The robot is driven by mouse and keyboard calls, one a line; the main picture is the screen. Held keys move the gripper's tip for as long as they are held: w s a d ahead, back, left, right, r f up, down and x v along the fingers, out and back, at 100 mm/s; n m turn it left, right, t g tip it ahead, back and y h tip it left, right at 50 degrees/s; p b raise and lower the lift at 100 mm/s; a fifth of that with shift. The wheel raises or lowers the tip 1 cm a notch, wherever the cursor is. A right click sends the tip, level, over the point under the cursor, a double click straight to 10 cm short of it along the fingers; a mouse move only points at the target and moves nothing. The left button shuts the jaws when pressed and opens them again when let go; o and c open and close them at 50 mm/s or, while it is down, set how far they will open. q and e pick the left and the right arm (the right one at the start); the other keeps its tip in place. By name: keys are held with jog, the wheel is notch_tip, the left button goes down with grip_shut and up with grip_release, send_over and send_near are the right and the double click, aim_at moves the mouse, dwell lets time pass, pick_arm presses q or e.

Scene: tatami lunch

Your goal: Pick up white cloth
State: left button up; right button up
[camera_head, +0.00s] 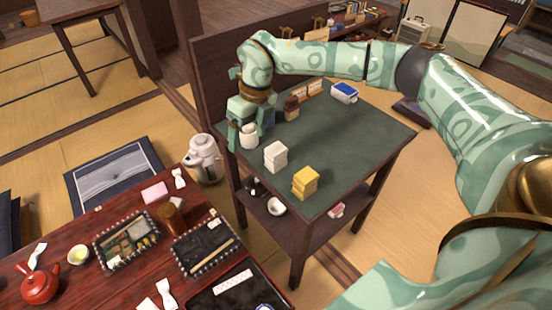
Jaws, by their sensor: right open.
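A white folded stack (275,156), which looks like the white cloth, sits on the dark green top of the side table (345,139), near its front left edge. My right gripper (249,129) reaches down over the left corner of that table, behind and left of the white stack and apart from it. It is open. A small white rounded object (249,139) shows between or just in front of its fingers; I cannot tell whether they touch it. My left gripper is not in view.
A yellow folded stack (305,182) sits just right of the white one. A dark bottle (291,108) and a blue-and-white box (344,92) stand farther back. A white kettle (204,158) is left of the table. The table's right half is clear.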

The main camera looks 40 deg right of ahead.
aim_at(274, 147)
jog(key=d+r+m+h, duration=0.2)
jog(key=d, duration=0.6)
jog(key=f+b, duration=0.1)
jog(key=f, duration=0.2)
jog(key=f+b, duration=0.1)
jog(key=f, duration=0.2)
jog(key=f+b, duration=0.1)
jog(key=f, duration=0.2)
jog(key=shift+w+a+b, duration=0.1)
jog(key=shift+w+b, duration=0.15)
jog(key=shift+b, duration=0.1)
notch_tip(274, 147, down, 6)
jog(key=b, duration=0.3)
jog(key=shift+f, duration=0.15)
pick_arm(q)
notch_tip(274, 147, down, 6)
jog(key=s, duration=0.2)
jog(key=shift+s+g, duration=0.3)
pick_arm(e)
jog(key=shift+s+r, duration=0.1)
jog(key=shift+r, duration=0.1)
jog(key=c, duration=1.1)
